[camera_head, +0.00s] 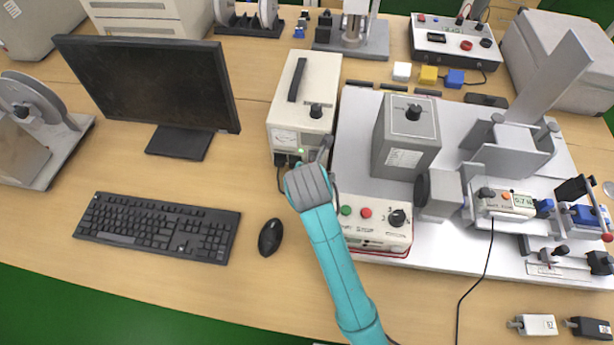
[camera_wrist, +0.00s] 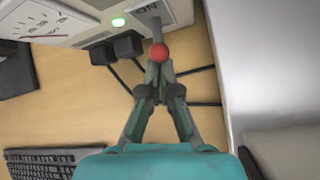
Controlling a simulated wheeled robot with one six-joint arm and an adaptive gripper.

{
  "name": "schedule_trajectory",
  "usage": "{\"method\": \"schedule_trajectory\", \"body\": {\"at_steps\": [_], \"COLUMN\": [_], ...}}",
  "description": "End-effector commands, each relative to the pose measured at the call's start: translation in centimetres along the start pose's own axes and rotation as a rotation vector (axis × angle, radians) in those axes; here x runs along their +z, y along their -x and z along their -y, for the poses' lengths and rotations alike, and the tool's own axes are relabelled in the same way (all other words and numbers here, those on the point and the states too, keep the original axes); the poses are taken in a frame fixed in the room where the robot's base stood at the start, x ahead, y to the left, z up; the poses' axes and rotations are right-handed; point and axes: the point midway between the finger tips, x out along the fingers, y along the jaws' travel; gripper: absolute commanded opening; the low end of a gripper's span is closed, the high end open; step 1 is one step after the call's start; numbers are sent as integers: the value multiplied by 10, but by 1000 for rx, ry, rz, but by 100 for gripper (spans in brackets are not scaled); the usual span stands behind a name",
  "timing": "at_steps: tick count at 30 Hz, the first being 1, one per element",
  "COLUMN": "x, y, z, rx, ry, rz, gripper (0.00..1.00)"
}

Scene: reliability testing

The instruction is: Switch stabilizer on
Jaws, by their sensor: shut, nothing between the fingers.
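The stabilizer (camera_head: 296,118) is a cream box with a black top handle, a black knob and a dial meter, left of centre in the head view. Its lower front shows in the wrist view with a lit green lamp (camera_wrist: 118,22). Beside the lamp is a metal toggle lever with a red ball tip (camera_wrist: 159,52), below an upside-down "ON" label (camera_wrist: 146,6). My gripper (camera_wrist: 160,66) is shut and empty, its fingertips right at the red ball. I cannot tell whether they touch it. In the head view my gripper (camera_head: 326,146) hides the lever.
Two black plugs (camera_wrist: 115,49) with cables sit left of the lever. A white platform (camera_head: 350,120) with test equipment and a control box (camera_head: 375,232) stands close on the right. A monitor (camera_head: 155,80), keyboard (camera_head: 155,225) and mouse (camera_head: 271,237) are on the left.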

Motion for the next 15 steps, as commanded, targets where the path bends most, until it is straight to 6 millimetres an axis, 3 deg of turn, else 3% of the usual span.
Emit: {"method": "schedule_trajectory", "body": {"at_steps": [15], "x": [2], "y": [5], "z": [-2], "rx": [-2], "ry": [2], "rz": [-5], "gripper": [0]}}
